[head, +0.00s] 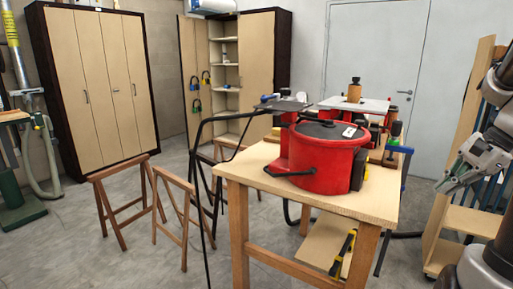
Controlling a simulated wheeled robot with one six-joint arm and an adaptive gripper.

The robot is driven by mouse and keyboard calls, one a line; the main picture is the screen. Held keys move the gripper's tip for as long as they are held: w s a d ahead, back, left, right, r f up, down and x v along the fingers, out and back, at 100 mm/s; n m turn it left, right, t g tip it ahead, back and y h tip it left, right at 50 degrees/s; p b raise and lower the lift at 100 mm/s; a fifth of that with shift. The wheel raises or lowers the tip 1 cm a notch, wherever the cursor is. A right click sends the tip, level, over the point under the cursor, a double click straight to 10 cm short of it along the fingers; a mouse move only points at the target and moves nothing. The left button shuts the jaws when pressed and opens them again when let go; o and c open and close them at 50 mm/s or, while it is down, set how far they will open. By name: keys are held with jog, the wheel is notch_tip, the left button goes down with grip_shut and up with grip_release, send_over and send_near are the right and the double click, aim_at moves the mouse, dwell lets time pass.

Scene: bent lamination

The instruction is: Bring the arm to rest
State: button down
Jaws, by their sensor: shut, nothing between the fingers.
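My gripper (446,186) is at the right edge of the head view, at the end of my grey arm, which is partly cut off by the frame. Its fingers point down and to the left. It is shut and empty, in the air to the right of the wooden table (262,168), and does not touch it.
A red round machine (320,160) with a black lid stands on the table. A wooden rack (440,235) stands close behind and below my gripper. Wooden trestles (125,200) stand left of the table. Cabinets (95,75) line the back. Grey floor lies clear at the left front.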

jog(key=s+a+r+n+h, duration=0.2)
jog(key=s+a+n, duration=0.4)
jog(key=n, duration=0.2)
jog(key=s+a+r+n+t+h, duration=0.1)
jog(key=s+a+r+n+h, duration=0.1)
jog(key=s+a+n, duration=0.3)
jog(key=a+r+n, duration=0.1)
jog(key=a+n, duration=0.1)
jog(key=n, duration=0.2)
jog(key=shift+s+h, duration=0.3)
jog(key=shift+s, duration=0.1)
jog(key=shift+a, duration=0.2)
